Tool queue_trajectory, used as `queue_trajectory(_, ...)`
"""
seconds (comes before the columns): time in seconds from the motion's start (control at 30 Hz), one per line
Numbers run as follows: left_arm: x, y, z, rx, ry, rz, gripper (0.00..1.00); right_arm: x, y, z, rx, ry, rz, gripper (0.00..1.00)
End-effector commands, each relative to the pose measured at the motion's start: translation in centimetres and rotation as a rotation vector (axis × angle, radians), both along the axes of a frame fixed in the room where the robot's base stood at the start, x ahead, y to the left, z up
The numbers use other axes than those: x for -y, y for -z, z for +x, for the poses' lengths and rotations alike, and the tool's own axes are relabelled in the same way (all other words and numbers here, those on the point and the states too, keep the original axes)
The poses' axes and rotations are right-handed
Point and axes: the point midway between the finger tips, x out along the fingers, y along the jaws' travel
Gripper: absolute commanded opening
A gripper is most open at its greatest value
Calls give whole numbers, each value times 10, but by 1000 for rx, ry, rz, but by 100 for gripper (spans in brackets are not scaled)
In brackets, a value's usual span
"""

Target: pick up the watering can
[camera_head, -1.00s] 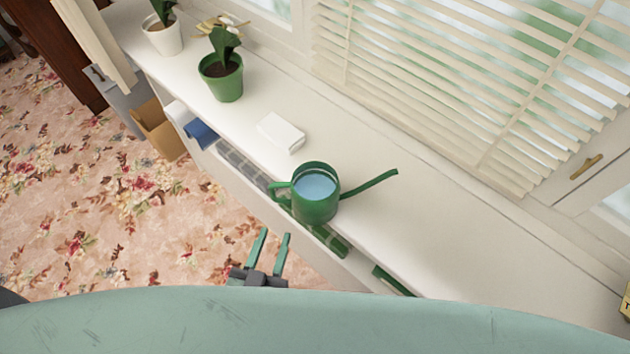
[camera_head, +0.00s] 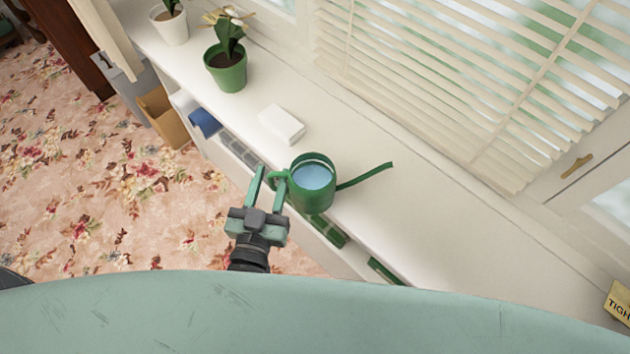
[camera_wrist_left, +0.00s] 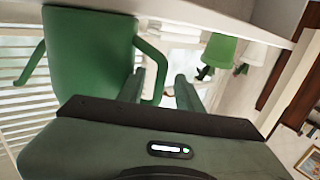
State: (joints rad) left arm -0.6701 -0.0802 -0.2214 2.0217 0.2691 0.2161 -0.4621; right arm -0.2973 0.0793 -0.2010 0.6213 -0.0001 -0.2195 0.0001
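The green watering can (camera_head: 313,190) stands upright on the white windowsill shelf (camera_head: 440,235), with blue water showing inside. Its spout points right and its handle is on the left. My left gripper (camera_head: 268,176) is open, with its fingertips close to the handle at the shelf's front edge. In the left wrist view the can (camera_wrist_left: 90,50) fills the upper left, and its handle loop reaches between or beside the gripper's fingers (camera_wrist_left: 172,85); I cannot tell whether they touch. My right gripper is not in view.
A white box (camera_head: 282,124) lies behind the can. A green pot (camera_head: 227,75) and a white pot (camera_head: 172,28) with plants stand farther left. Window blinds (camera_head: 450,80) back the shelf. Books sit in the compartments below.

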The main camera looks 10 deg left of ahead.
Motion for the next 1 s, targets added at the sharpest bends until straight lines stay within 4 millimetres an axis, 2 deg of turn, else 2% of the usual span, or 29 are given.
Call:
queue_trajectory(0.1,0,0,0,0,0,0,35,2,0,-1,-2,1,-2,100)
queue_trajectory(0.23,0,0,0,0,0,0,0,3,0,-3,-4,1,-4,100)
queue_trajectory(1.0,0,0,0,1,0,1,0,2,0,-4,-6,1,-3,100)
